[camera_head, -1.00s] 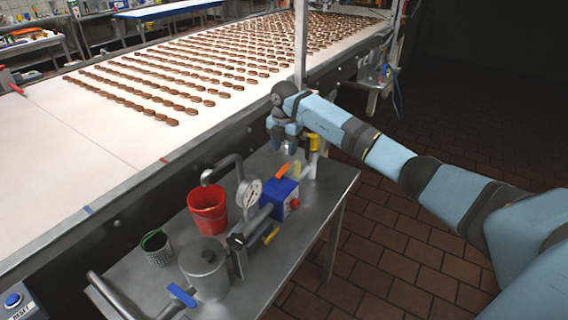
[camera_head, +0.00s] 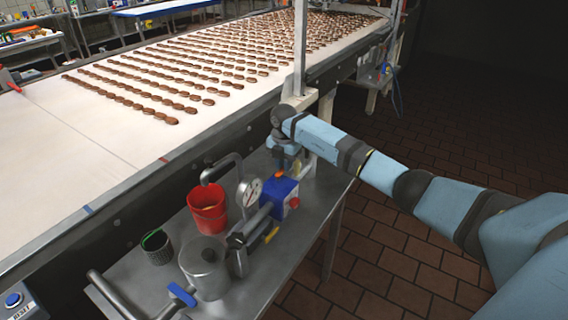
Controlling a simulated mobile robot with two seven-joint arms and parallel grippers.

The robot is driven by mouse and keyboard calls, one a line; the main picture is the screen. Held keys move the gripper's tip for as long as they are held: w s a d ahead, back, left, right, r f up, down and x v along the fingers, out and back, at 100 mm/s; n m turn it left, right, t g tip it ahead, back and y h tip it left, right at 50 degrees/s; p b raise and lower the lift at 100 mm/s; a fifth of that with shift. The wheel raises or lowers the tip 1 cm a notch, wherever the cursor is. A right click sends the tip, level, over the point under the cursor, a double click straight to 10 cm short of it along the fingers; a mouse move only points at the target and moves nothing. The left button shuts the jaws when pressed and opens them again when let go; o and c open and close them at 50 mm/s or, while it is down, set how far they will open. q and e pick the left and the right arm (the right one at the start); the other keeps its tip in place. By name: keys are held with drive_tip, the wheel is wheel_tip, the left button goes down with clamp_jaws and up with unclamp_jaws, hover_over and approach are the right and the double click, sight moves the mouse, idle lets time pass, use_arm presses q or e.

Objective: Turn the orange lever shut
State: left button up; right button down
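The orange lever (camera_head: 279,175) sits on top of the blue pump box (camera_head: 279,194) on the metal cart. Only a small part of it shows, because my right gripper (camera_head: 284,166) is right above and in front of it. The gripper points down, with its tips at or very close to the lever. I cannot tell whether they touch it, or how far apart the fingers are. My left gripper is not in view.
A pressure gauge (camera_head: 249,191), a red bucket (camera_head: 207,209), a lidded metal pot (camera_head: 205,267) and a dark cup (camera_head: 157,246) stand on the cart (camera_head: 272,272). A conveyor (camera_head: 95,140) with rows of brown biscuits runs behind. The tiled floor (camera_head: 405,255) at right is clear.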

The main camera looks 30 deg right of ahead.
drive_tip(key=shift+n, duration=0.3)
drive_tip(key=n, duration=0.2)
drive_tip(key=w+a+n+b, duration=0.1)
drive_tip(key=n, duration=0.2)
drive_tip(key=a+n+b, duration=0.1)
drive_tip(key=n, duration=0.1)
drive_tip(key=shift+w+n, duration=0.4)
drive_tip(key=shift+a+n+b, duration=0.35)
drive_tip(key=shift+a+n, duration=0.1)
drive_tip(key=shift+n, duration=1)
drive_tip(key=shift+a+n+b, duration=0.35)
drive_tip(key=shift+a+n, duration=0.1)
drive_tip(key=shift+n, duration=1.05)
drive_tip(key=shift+a+n+b, duration=0.35)
drive_tip(key=shift+a+n, duration=0.1)
drive_tip(key=shift+n, duration=1)
drive_tip(key=c, duration=1)
unclamp_jaws()
drive_tip(key=shift+c, duration=0.2)
